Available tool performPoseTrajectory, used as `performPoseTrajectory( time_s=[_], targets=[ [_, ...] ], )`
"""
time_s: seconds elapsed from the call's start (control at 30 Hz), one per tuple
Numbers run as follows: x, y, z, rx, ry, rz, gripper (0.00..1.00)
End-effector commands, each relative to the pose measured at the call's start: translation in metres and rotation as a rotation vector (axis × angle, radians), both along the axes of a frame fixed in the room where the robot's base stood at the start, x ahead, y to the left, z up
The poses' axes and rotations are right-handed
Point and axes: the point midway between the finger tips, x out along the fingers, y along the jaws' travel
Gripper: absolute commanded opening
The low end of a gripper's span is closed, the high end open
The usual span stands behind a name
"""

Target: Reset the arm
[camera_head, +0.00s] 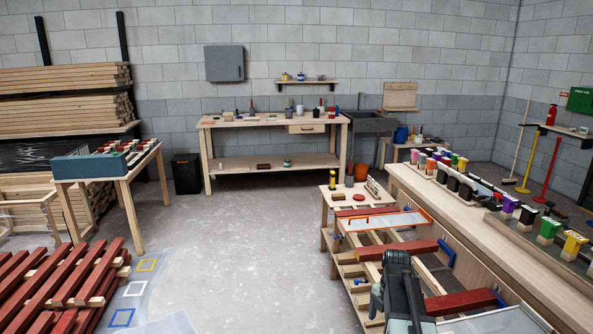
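My arm shows at the bottom right as a dark grey-green shape, reaching over the near end of a wooden rack. My gripper is not clearly visible; its fingers are hidden or out of the picture, so I cannot see whether it holds anything. Red-painted battens (404,250) lie across the rack beside and beyond my arm. A clear panel with an orange edge (385,221) lies on the rack beyond my arm.
A long bench (463,221) with several coloured containers runs along the right. Red battens (62,285) are stacked at the lower left. A small table (126,177) and a workbench (270,123) stand farther back. The grey floor (245,240) between them is clear.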

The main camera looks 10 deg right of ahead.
Motion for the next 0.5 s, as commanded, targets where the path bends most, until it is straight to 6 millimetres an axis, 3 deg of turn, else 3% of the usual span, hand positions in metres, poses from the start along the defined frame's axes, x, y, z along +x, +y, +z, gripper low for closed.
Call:
performPoseTrajectory(
  time_s=[0.03,0.1,0.2,0.33,0.5],
  targets=[
    [-0.002,0.05,0.013,0.0,0.0,-0.036,0.85],
    [-0.006,0.111,0.021,0.0,0.0,-0.162,0.85],
    [-0.023,0.179,0.029,-0.002,0.001,-0.429,0.85],
    [-0.046,0.22,0.032,-0.002,0.0,-0.848,0.85],
    [-0.065,0.221,0.03,-0.002,0.0,-1.452,0.85]
  ],
)
